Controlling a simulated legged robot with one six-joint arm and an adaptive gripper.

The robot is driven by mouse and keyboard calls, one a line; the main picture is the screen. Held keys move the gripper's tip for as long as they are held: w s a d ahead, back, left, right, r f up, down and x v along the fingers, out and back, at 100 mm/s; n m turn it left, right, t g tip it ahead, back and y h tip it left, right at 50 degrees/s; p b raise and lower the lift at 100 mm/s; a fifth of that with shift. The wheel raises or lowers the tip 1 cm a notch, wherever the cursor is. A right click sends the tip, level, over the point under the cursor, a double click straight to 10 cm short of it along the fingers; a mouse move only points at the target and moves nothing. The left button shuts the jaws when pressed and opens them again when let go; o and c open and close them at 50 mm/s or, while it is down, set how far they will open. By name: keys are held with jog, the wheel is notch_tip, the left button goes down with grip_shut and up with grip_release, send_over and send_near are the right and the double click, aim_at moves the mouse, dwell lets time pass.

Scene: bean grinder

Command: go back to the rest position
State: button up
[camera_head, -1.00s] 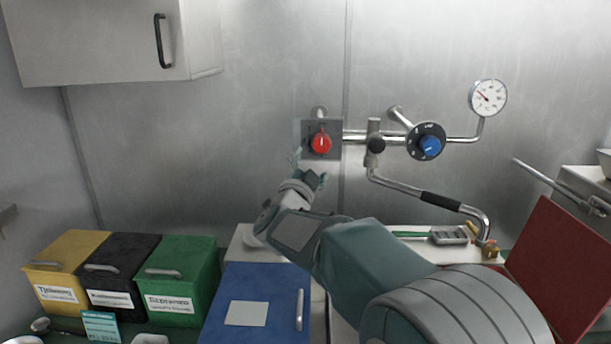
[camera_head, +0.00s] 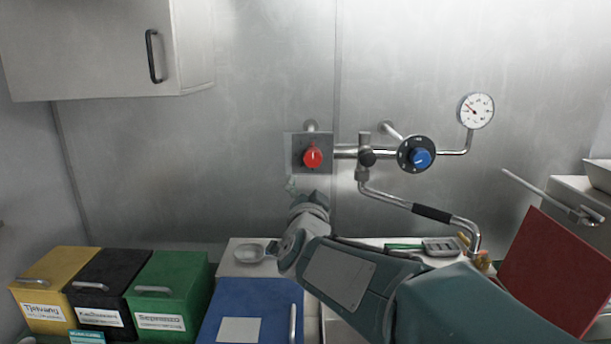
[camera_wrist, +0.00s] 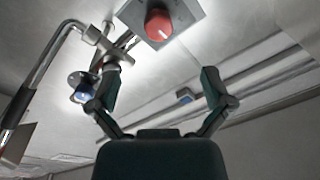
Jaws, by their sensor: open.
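My gripper (camera_head: 293,187) is in front of the steel wall, just below and left of the red knob (camera_head: 313,157) on its square plate. In the head view its fingers are small and partly hidden by my wrist. In the wrist view, my gripper (camera_wrist: 158,84) has its two fingers spread wide with nothing between them. The red knob (camera_wrist: 158,24) shows there beyond the fingertips, apart from them. My arm reaches in from the lower right.
A pipe with a blue knob (camera_head: 420,158), a gauge (camera_head: 476,110) and a black-gripped lever (camera_head: 431,213) runs right of the red knob. Yellow (camera_head: 42,292), black (camera_head: 103,290) and green bins (camera_head: 170,285) and a blue box (camera_head: 260,298) stand below. A wall cabinet (camera_head: 95,50) hangs upper left.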

jog(key=s+d+f+n+g, duration=0.2)
jog(key=s+d+f+g, duration=0.2)
jog(key=s, duration=0.7)
jog(key=s+d+f+n+g, duration=0.3)
jog(key=s+d+f+g, duration=0.2)
jog(key=s, duration=0.5)
jog(key=s+d+f+n+g, duration=0.2)
jog(key=s+d+f+g, duration=0.2)
jog(key=s, duration=0.7)
notch_tip(320, 180, down, 4)
jog(key=d, duration=0.2)
jog(key=shift+s+d+f+n+g, duration=0.15)
jog(key=shift+s+d+n+g, duration=0.15)
